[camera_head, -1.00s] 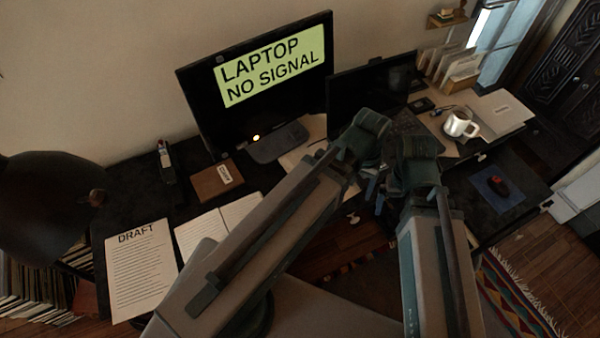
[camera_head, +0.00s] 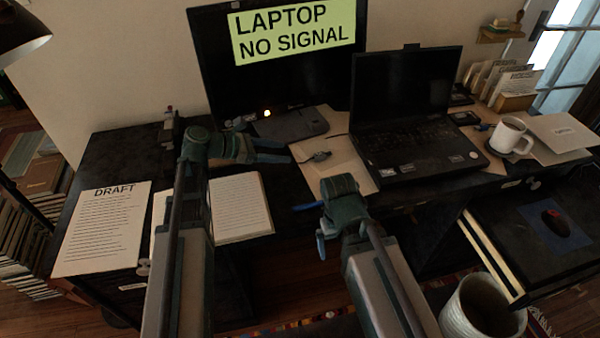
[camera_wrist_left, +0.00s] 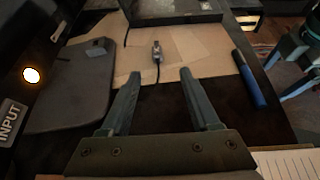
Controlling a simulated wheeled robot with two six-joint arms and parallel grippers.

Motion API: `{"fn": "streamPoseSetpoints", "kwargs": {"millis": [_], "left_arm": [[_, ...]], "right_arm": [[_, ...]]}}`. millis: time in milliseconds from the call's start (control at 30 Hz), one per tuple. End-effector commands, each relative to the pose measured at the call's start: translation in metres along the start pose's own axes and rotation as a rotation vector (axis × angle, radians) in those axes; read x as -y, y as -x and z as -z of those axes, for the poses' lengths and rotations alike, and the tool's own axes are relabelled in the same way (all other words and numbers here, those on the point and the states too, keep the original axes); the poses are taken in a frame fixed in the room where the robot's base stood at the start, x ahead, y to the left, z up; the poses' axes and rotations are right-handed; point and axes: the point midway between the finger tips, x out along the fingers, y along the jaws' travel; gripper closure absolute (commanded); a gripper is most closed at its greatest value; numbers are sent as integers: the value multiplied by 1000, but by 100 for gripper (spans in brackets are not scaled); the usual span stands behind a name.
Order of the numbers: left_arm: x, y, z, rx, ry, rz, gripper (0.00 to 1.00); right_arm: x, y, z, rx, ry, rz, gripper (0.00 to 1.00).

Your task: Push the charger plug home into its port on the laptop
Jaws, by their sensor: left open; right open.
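The open black laptop (camera_head: 405,115) stands on the desk right of centre, its screen dark. I cannot make out its port. A small grey plug (camera_head: 319,156) on a dark lead lies on a tan folder beside the laptop's left side; it also shows in the left wrist view (camera_wrist_left: 156,50). My left gripper (camera_head: 287,152) is open and empty, its fingers pointing toward the plug. In the left wrist view the plug lies just beyond the fingertips (camera_wrist_left: 159,76), between their lines. My right gripper (camera_head: 322,238) is open near the desk's front edge, apart from the laptop.
A monitor (camera_head: 280,85) reads "LAPTOP NO SIGNAL". A dark dock-like pad (camera_head: 292,125) lies before it. A blue marker (camera_wrist_left: 248,78) lies near the desk edge. A white mug (camera_head: 508,135) stands right of the laptop. Papers (camera_head: 105,225) cover the desk's left part.

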Motion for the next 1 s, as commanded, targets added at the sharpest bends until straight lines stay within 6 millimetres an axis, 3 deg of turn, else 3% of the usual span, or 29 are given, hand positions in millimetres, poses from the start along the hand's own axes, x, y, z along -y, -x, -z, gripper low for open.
{"fn": "streamPoseSetpoints", "kwargs": {"millis": [267,700,1000], "left_arm": [[-6,-2,1,25,41,-12,38],[-6,-75,1,23,37,-10,38],[-6,-84,-1,22,39,-12,38]], "right_arm": [[1,-7,0,0,0,0,0],[3,-36,2,0,0,0,0],[4,-37,2,0,0,0,0]]}}
